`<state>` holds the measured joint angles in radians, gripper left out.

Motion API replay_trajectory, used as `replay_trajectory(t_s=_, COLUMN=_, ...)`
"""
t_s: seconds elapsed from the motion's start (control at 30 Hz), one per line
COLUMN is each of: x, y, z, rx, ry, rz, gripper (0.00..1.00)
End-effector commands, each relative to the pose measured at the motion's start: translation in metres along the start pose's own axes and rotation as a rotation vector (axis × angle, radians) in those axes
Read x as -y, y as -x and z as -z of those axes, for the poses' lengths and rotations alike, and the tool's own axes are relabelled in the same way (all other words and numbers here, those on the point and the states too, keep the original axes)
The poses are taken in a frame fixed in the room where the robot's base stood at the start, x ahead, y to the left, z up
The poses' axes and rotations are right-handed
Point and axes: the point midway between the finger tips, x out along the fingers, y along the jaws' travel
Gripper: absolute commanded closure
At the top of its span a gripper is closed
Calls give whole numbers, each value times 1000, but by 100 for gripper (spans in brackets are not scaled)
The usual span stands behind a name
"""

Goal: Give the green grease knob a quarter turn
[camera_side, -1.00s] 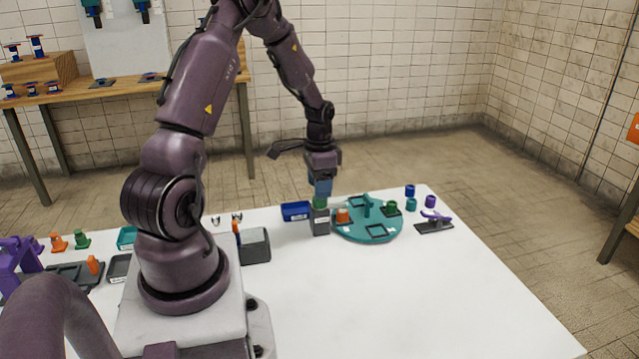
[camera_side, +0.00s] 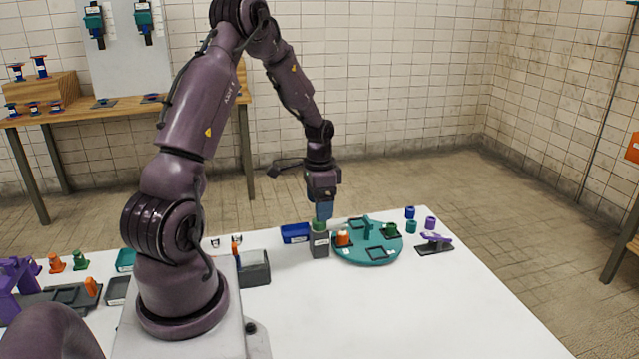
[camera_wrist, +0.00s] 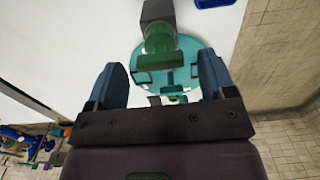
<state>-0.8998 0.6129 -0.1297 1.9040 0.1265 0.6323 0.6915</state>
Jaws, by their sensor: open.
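The green grease knob (camera_side: 319,226) sits on top of a dark grey box (camera_side: 320,246) on the white table. In the wrist view the knob (camera_wrist: 160,46) shows a round body and a wider green bar, with the grey box (camera_wrist: 155,10) behind it. My gripper (camera_side: 323,215) points down directly above the knob and partly hides its top in the side view. In the wrist view my gripper (camera_wrist: 161,68) is open, its blue fingers on either side of the bar with a gap at each side. Contact is not visible.
A teal round plate (camera_side: 370,257) with orange and green pieces stands close to the right of the box. A blue tray (camera_side: 295,234) is close behind to the left. The front right of the table is clear.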

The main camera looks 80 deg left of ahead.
Motion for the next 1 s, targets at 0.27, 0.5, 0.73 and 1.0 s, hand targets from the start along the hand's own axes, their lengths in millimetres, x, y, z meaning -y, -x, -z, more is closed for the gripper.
replay_trajectory(t_s=0.27, x=1, y=59, z=1, rx=-6, ry=0, rz=6, gripper=23)
replay_trajectory(t_s=0.5, x=0, y=104, z=1, rx=-4, ry=1, rz=4, gripper=23)
replay_trajectory(t_s=0.73, x=0, y=122, z=0, rx=-2, ry=-1, rz=2, gripper=23)
replay_trajectory(t_s=1.0, x=0, y=122, z=0, rx=-1, ry=-1, rz=1, gripper=23)
